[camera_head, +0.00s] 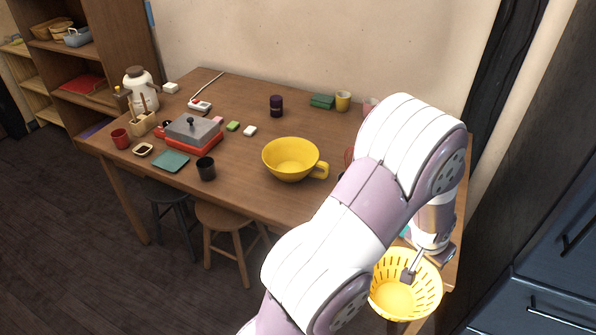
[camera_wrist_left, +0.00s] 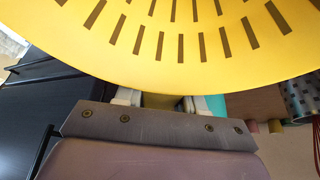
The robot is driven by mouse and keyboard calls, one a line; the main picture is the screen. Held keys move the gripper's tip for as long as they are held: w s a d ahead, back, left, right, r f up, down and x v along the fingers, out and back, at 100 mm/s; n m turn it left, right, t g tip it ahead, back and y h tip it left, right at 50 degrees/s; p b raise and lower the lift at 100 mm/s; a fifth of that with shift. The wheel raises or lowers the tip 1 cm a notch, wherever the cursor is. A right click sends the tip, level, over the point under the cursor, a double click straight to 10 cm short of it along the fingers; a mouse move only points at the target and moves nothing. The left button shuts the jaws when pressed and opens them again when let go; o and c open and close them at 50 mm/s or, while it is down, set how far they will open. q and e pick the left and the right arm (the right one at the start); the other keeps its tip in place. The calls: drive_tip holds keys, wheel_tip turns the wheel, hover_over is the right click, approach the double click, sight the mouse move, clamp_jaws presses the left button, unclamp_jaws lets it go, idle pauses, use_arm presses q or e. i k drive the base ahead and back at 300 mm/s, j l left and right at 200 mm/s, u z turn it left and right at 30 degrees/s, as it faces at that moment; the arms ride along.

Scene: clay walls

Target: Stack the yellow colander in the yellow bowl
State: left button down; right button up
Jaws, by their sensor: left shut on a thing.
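The yellow colander (camera_head: 398,300) with slotted walls is at the lower right of the head view, by the table's right end. My left gripper (camera_head: 411,270) is shut on its rim. In the left wrist view the fingers (camera_wrist_left: 160,101) meet the edge of the colander (camera_wrist_left: 190,50), which fills the upper part. The colander looks upright and empty. The yellow bowl (camera_head: 290,157) stands upright on the table, left of my arm, with a handle on its right side. It looks empty and is well apart from the colander. My right gripper is in neither view.
The wooden table (camera_head: 240,100) has bare wood around the bowl's left and back. My arm hides the table's right part.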

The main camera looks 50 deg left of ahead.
sight(294, 165)
drive_tip(key=i+j+u, duration=0.1)
drive_tip(key=u, duration=0.35)
drive_tip(key=i+j+u, duration=0.2)
drive_tip(key=u, duration=0.25)
drive_tip(key=i+j+u, duration=0.15)
drive_tip(key=u, duration=0.35)
drive_tip(key=i+j+u, duration=0.1)
drive_tip(key=u, duration=0.35)
drive_tip(key=k+z, duration=0.2)
drive_tip(key=z, duration=0.2)
drive_tip(key=k+z, duration=0.15)
drive_tip(key=z, duration=0.25)
drive_tip(key=k+l+z, duration=0.15)
drive_tip(key=z, duration=0.25)
drive_tip(key=j+z, duration=0.15)
drive_tip(key=j, duration=0.3)
drive_tip(key=k+j+z, duration=0.2)
drive_tip(key=j, duration=0.2)
drive_tip(key=j+z, duration=0.15)
drive_tip(key=j, duration=0.3)
drive_tip(key=j+z, duration=0.2)
drive_tip(key=j, duration=0.25)
drive_tip(key=k+j+z, duration=0.15)
drive_tip(key=j, duration=0.2)
drive_tip(key=i+j, duration=0.2)
drive_tip(key=i, duration=0.1)
